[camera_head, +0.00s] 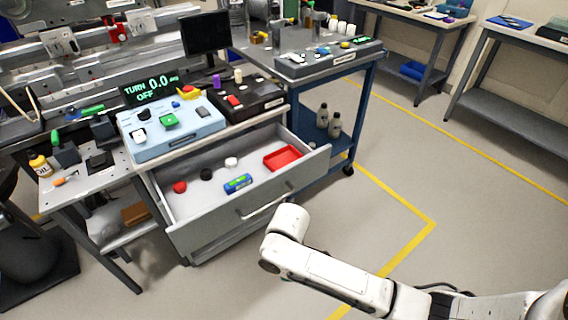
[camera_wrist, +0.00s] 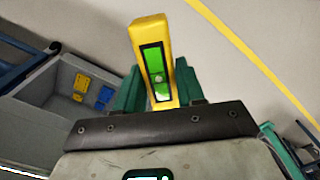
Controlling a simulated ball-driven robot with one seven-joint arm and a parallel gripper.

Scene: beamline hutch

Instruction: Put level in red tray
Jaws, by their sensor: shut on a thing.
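In the wrist view, my gripper (camera_wrist: 160,88) is shut on a yellow level (camera_wrist: 148,32) with a green window and a small round spot in it. The level stands out past the green fingers, slightly tilted, with floor behind it. In the head view, the red tray (camera_head: 296,163) lies in the right back part of an open grey drawer (camera_head: 187,230). My white arm crosses the lower right of that view, in front of the drawer. My gripper and the level do not show there.
The drawer also holds a blue-green object (camera_head: 238,183), a red piece (camera_head: 180,187), a black piece (camera_head: 206,174) and a white piece (camera_head: 231,162). A blue cart (camera_head: 366,112) stands right of the drawer. The floor (camera_head: 470,210) at right is clear.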

